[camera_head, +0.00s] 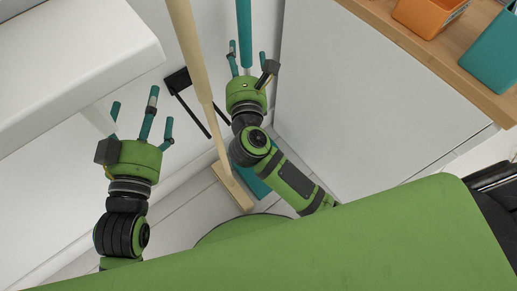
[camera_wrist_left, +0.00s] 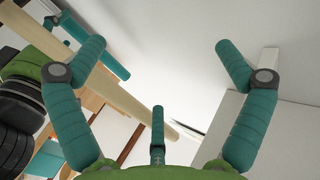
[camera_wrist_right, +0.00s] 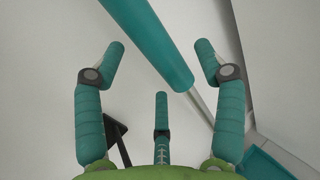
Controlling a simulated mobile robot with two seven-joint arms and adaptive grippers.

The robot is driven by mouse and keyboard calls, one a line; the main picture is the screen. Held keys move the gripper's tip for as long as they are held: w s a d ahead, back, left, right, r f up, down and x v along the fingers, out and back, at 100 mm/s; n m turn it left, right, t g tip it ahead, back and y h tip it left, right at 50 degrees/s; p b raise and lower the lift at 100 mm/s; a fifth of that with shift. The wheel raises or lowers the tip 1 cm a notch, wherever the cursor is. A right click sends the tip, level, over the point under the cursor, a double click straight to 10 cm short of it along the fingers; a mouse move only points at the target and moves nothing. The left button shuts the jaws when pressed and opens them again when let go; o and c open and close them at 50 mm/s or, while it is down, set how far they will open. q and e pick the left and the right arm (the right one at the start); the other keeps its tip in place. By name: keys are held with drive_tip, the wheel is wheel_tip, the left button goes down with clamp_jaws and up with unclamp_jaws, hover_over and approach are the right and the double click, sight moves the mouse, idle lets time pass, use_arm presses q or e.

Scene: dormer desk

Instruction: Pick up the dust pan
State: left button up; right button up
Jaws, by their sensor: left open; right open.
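The dust pan has a thick teal handle (camera_head: 244,28) on a thin pole, and a teal pan (camera_head: 254,181) low on the floor, partly hidden by my right arm and the broom. My right gripper (camera_head: 250,62) is open at the lower part of the handle. In the right wrist view the handle (camera_wrist_right: 152,45) runs between the open fingers, with no clear contact; the pan (camera_wrist_right: 272,163) shows at the lower right. My left gripper (camera_head: 141,112) is open and empty, left of the broom and apart from the dust pan.
A broom with a beige handle (camera_head: 190,55) and wooden head (camera_head: 233,188) stands just left of the dust pan. A black bracket (camera_head: 178,82) is on the wall behind. A white cabinet (camera_head: 340,90) stands right; a white shelf (camera_head: 70,65) overhangs left.

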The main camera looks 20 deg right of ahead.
sight(243, 55)
drive_tip(key=shift+w+d, duration=0.15)
drive_tip(key=shift+w, duration=0.6)
drive_tip(key=shift+w+d, duration=0.1)
drive_tip(key=shift+w, duration=0.65)
clamp_jaws()
use_arm(q)
drive_tip(key=r, duration=0.1)
drive_tip(key=r+t+h, duration=0.1)
drive_tip(key=d+r, duration=0.1)
drive_tip(key=shift+s+r+t, duration=0.15)
drive_tip(key=shift+s+t, duration=0.1)
drive_tip(key=shift+t, duration=0.15)
use_arm(e)
drive_tip(key=shift+r, duration=0.1)
